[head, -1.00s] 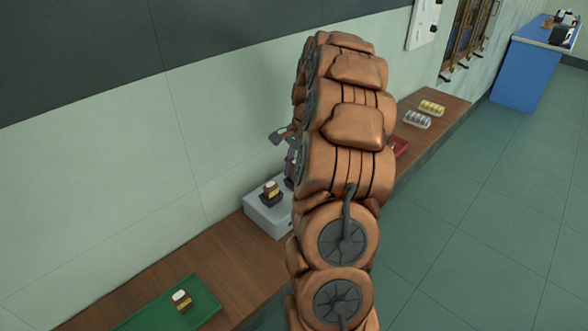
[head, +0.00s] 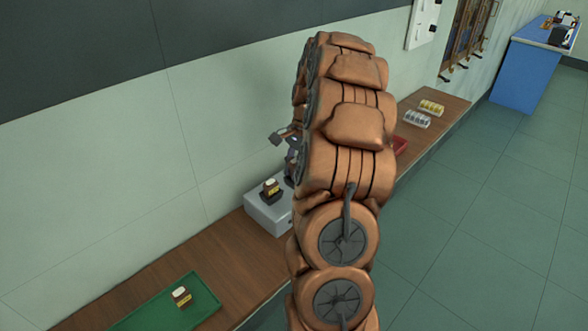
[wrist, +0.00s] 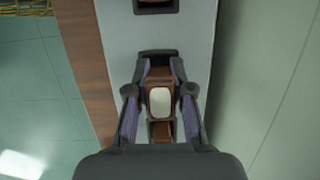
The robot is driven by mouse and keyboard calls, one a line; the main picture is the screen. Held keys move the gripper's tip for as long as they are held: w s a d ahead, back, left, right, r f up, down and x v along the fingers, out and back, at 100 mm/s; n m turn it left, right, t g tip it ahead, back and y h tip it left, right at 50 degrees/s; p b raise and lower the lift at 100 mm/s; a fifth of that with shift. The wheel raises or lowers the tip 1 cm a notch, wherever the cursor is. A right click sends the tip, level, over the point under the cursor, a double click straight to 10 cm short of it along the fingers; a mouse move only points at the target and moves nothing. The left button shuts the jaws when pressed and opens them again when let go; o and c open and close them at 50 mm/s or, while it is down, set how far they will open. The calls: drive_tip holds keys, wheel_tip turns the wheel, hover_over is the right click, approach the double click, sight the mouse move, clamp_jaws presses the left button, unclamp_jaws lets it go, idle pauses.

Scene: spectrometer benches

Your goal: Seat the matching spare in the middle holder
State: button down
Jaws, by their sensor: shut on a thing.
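In the wrist view my gripper (wrist: 160,88) is shut on a brown spare with a pale top (wrist: 160,102), its purple pads at both sides. The spare is over or in a dark holder (wrist: 157,54) on the grey bench unit (wrist: 110,45); I cannot tell whether it is seated. Another dark holder with a brown block (wrist: 156,4) is at the top edge. In the head view the grey unit (head: 263,215) carries a brown, pale-topped block (head: 271,188) in its left holder. My arm hides the other holders and most of the gripper.
A green tray (head: 205,303) at the lower left holds a brown block (head: 181,296) with a pale top and yellow band. Part of a red tray (head: 401,146) shows behind my arm. Silver (head: 417,120) and yellow (head: 431,107) pieces lie farther along the wooden bench. A wall rises behind.

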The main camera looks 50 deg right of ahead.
drive_tip(key=shift+s+a+f+g, duration=0.15)
drive_tip(key=shift+s+a+f, duration=0.1)
drive_tip(key=shift+f, duration=0.3)
drive_tip(key=shift+s+a+f+g, duration=0.15)
drive_tip(key=shift+s+f, duration=0.05)
drive_tip(key=shift+f, duration=0.35)
drive_tip(key=shift+v, duration=0.85)
drive_tip(key=shift+w+a+r, duration=0.15)
drive_tip(key=shift+w+r, duration=0.05)
drive_tip(key=shift+w, duration=0.1)
drive_tip(key=shift+w+r, duration=0.2)
drive_tip(key=shift+s+f+b, duration=0.1)
drive_tip(key=shift+f+b, duration=0.2)
drive_tip(key=shift+f, duration=0.15)
